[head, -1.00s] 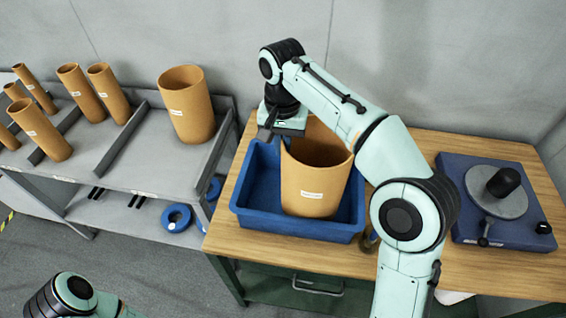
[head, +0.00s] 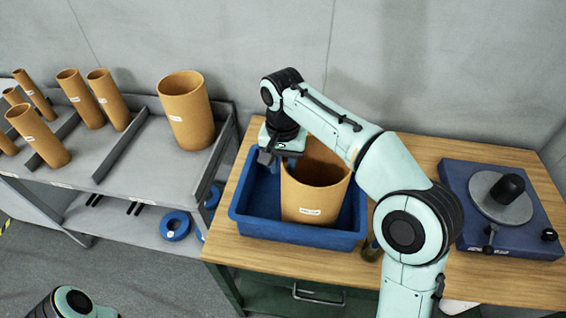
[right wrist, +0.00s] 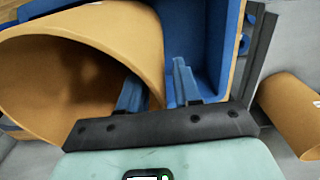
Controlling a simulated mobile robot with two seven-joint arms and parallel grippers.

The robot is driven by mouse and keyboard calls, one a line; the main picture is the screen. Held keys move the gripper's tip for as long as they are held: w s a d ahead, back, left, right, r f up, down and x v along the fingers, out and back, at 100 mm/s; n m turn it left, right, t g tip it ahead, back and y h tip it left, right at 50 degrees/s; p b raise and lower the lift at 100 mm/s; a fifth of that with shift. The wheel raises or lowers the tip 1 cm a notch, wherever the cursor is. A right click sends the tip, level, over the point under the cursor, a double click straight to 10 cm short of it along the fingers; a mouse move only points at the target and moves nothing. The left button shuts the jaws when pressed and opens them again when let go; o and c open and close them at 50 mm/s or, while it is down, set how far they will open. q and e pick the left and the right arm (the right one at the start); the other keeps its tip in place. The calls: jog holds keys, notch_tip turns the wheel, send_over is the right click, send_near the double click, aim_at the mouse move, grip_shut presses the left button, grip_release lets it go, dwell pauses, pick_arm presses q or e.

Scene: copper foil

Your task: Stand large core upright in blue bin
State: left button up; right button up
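The large core (head: 315,195), a wide brown cardboard tube with a white label, stands upright or nearly so inside the blue bin (head: 300,234) on the wooden bench. My right gripper (head: 279,158) is at the core's left rim. In the right wrist view its two fingers (right wrist: 157,88) stand apart with the core's wall (right wrist: 100,45) between them, one finger inside the tube and one outside. A gap shows beside the wall, so the gripper looks open. The core's bottom edge is partly hidden by the bin's front wall. My left gripper is out of view.
Another wide core (head: 187,115) stands on the grey shelf (head: 150,180) at left, with several narrower cores. A blue device with a round plate (head: 500,205) sits on the bench at right. Blue rings lie on the lower shelf. The bin's left part is free.

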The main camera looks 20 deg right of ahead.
jog(key=shift+r, duration=0.1)
